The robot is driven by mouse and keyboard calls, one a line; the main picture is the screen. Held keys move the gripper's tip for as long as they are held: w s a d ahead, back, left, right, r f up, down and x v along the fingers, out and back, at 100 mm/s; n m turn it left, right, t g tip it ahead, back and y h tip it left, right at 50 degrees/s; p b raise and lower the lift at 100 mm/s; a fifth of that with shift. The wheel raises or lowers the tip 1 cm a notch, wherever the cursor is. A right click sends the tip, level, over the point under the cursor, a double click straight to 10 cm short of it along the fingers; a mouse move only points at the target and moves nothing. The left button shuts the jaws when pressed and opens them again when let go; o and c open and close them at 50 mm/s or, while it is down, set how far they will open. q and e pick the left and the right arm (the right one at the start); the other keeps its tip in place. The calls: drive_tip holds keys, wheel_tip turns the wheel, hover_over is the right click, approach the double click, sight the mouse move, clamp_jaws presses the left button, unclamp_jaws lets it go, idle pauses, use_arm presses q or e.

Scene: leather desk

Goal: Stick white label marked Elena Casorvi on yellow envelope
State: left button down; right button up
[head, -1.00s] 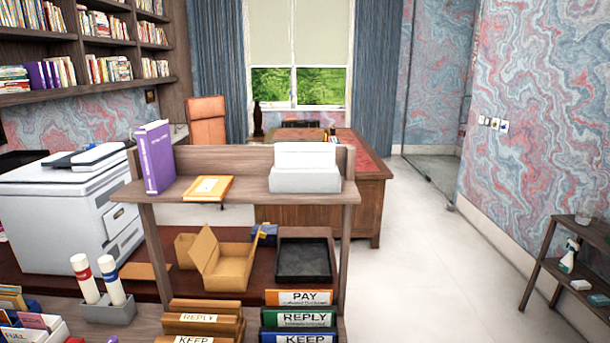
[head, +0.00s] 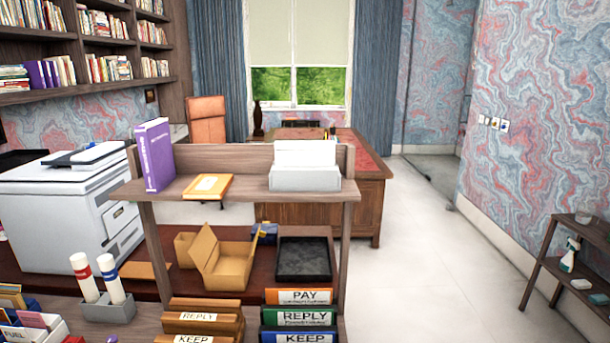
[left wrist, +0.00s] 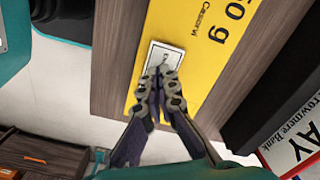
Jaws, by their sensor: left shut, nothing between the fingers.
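In the left wrist view a yellow envelope (left wrist: 209,50), printed "50 g" and "Casorvi", lies on a brown wooden surface. A small white label (left wrist: 164,54) with a dark border lies over the yellow face near its left side. The writing on it is too small to read with certainty. My left gripper (left wrist: 162,72) is shut, its fingertips together at the label's lower edge and covering part of it. I cannot tell how firmly the label is stuck. Neither gripper shows in the head view.
A dark file with a "Bank" label (left wrist: 301,133) stands right of the envelope. In the head view PAY, REPLY and KEEP files (head: 299,297) stand at the front. A shelf holds a purple book (head: 154,155), a flat yellow item (head: 208,187) and a white tray (head: 305,180).

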use_arm(q)
drive_tip(key=shift+r+p, duration=2.4)
drive_tip(key=shift+r, duration=1.05)
drive_tip(key=s+a+r+n+t+b, duration=0.1)
drive_tip(key=s+a+r+n+t, duration=0.1)
drive_tip(key=a+r+n, duration=0.4)
drive_tip(key=s+a+r+n+t+b, duration=0.1)
drive_tip(key=s+a+r+n+t, duration=0.2)
drive_tip(key=a+r+n+t, duration=0.2)
drive_tip(key=a+r+n, duration=0.1)
drive_tip(key=a+r, duration=0.2)
drive_tip(key=a, duration=0.4)
drive_tip(key=shift+r, duration=0.15)
drive_tip(key=shift+s+d, duration=0.1)
